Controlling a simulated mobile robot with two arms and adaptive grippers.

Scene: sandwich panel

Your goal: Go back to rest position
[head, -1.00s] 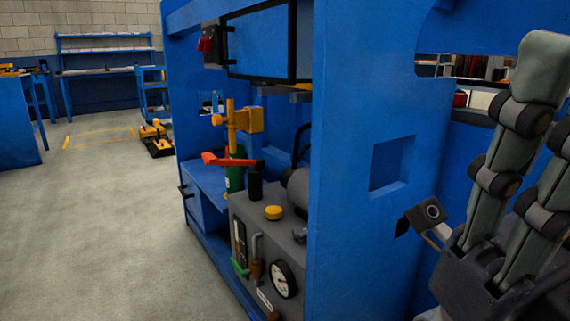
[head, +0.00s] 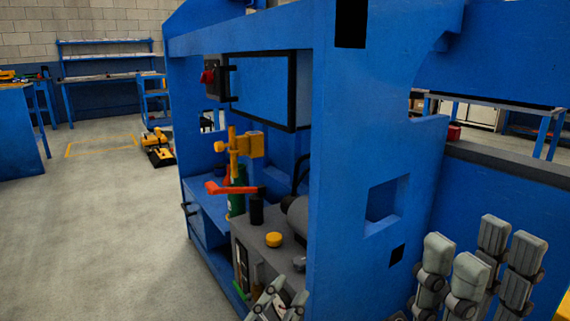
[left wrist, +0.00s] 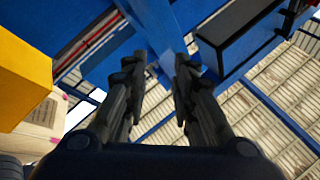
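My left gripper (head: 280,297) shows at the bottom edge of the head view, in front of the grey pump unit. In the left wrist view its two dark fingers (left wrist: 160,88) point up toward the roof with an empty gap between them. My right gripper (head: 480,248) is at the lower right of the head view. Its grey-padded fingers point upward, apart and with nothing between them, in front of the blue panel wall. Its palm is below the picture.
The blue panel frame (head: 335,170) stands in the middle. The grey pump unit (head: 255,238) carries a yellow knob (head: 274,240), beside a red lever (head: 230,188). A blue ledge and wall run at right. Clear floor (head: 110,220) lies at left.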

